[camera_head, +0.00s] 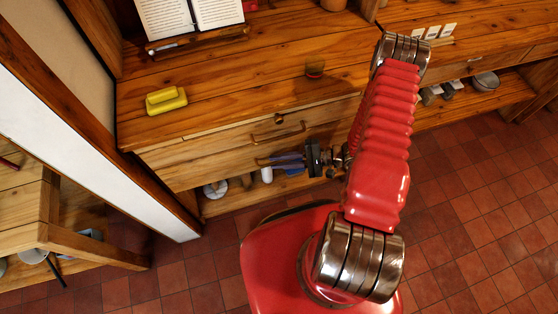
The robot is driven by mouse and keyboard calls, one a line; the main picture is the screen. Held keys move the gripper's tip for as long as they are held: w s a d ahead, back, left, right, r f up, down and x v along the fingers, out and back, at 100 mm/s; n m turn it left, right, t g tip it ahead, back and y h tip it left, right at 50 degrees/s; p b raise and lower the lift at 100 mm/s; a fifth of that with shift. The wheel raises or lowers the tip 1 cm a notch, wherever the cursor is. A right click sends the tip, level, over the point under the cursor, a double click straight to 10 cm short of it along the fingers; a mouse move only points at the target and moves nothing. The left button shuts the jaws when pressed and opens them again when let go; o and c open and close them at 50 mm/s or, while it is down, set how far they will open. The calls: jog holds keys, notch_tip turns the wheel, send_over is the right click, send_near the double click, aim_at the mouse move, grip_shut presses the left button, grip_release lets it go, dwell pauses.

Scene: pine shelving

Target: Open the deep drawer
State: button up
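The pine cabinet has stacked drawer fronts under its top. The upper front has a round dark knob (279,120), and an arched bronze bar handle (292,133) sits just below it. The lower drawer front (205,171) looks deeper and flush with the cabinet; a small brassy piece of its handle (261,162) shows by my fingertips. My gripper (272,162) has blue fingers pointing left in front of this lower front. Whether the fingers touch or surround the handle cannot be told, nor their opening. My red arm hides the right end of the drawers.
An open book (190,18) stands behind. A low shelf below holds a white cup (267,174) and dishes. Tiled floor (470,215) is clear at right; a wooden bench (85,240) stands left.

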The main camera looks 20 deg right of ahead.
jog(key=shift+c, duration=0.3)
grip_shut()
jog(key=shift+f, duration=0.1)
dwell(1.1)
